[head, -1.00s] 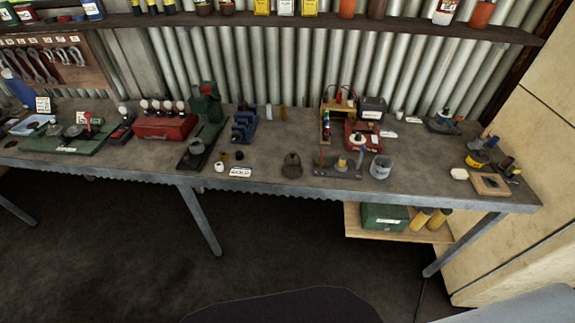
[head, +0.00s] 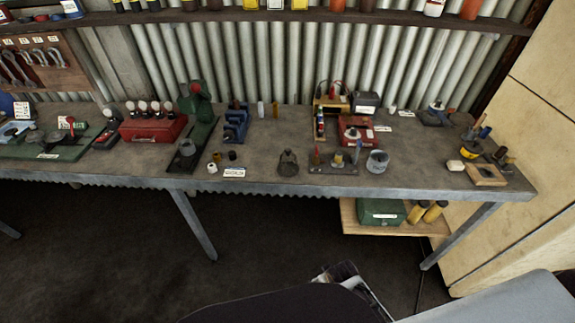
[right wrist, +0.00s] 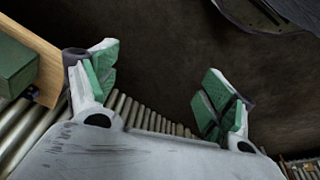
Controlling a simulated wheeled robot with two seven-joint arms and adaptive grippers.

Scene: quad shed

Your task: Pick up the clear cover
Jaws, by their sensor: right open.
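I cannot make out the clear cover for certain. A pale grey, see-through-looking round cup shape (head: 377,161) stands near the front edge of the workbench (head: 270,182), right of centre, and may be it. My right gripper (head: 335,272) shows at the bottom of the head view, low in front of the bench and well apart from everything on it. In the right wrist view my right gripper (right wrist: 160,65) is open, with green pads wide apart and nothing between them. My left gripper is out of view.
A dark caged object (head: 288,163) and a small grey stand (head: 333,160) sit left of the cup. A red device (head: 357,130) stands behind it. A wooden lower shelf (head: 390,226) holds a green box (head: 381,212). The floor before the bench is clear.

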